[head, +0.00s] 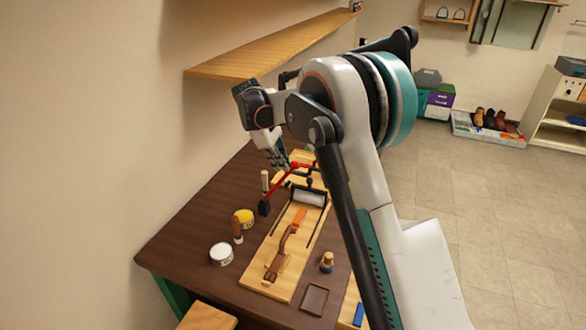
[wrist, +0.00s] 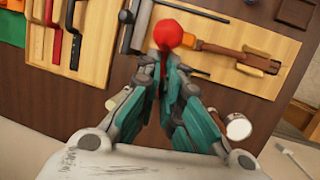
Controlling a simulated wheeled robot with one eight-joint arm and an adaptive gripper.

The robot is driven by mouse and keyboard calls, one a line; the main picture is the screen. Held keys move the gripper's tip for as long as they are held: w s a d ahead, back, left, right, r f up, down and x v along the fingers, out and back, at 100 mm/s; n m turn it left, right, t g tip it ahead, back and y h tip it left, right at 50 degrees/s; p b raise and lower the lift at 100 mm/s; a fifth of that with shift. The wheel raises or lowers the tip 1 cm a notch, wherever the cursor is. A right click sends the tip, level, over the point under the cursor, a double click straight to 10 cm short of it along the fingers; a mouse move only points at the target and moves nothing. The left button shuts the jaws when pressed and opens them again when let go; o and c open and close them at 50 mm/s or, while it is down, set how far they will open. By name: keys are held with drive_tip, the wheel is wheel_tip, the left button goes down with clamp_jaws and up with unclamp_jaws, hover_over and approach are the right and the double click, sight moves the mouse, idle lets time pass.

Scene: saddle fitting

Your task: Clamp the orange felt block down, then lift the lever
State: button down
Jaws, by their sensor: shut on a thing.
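The orange felt block (head: 299,218) lies on the light wooden board, between a grey roller-like bar (head: 308,196) and a brown handled piece (head: 283,244). The orange block (wrist: 213,48) also shows in the wrist view, right of a red knob. My gripper (head: 284,164) is over the far part of the board at a red lever (head: 280,186).
On the dark table (head: 190,225) stand a yellow tin (head: 244,216), a white tin (head: 221,254) and a small wooden-topped tool (head: 327,262). A small dark tray (head: 314,299) lies near the front. A wooden shelf (head: 270,48) juts from the wall above.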

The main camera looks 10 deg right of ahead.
drive_tip(key=c, duration=2)
unclamp_jaws()
drive_tip(key=shift+w+a+f, duration=0.25)
drive_tip(key=shift+w, duration=0.1)
drive_tip(key=shift+c, duration=0.2)
drive_tip(key=o, duration=0.4)
drive_tip(key=shift+w+f, duration=0.1)
drive_tip(key=shift+o, duration=1.2)
drive_tip(key=shift+s+d+r, duration=0.15)
drive_tip(key=shift+s+r, duration=0.05)
drive_tip(key=shift+s, duration=0.05)
drive_tip(key=shift+f, duration=0.1)
drive_tip(key=shift+w, duration=0.1)
drive_tip(key=v, duration=1.2)
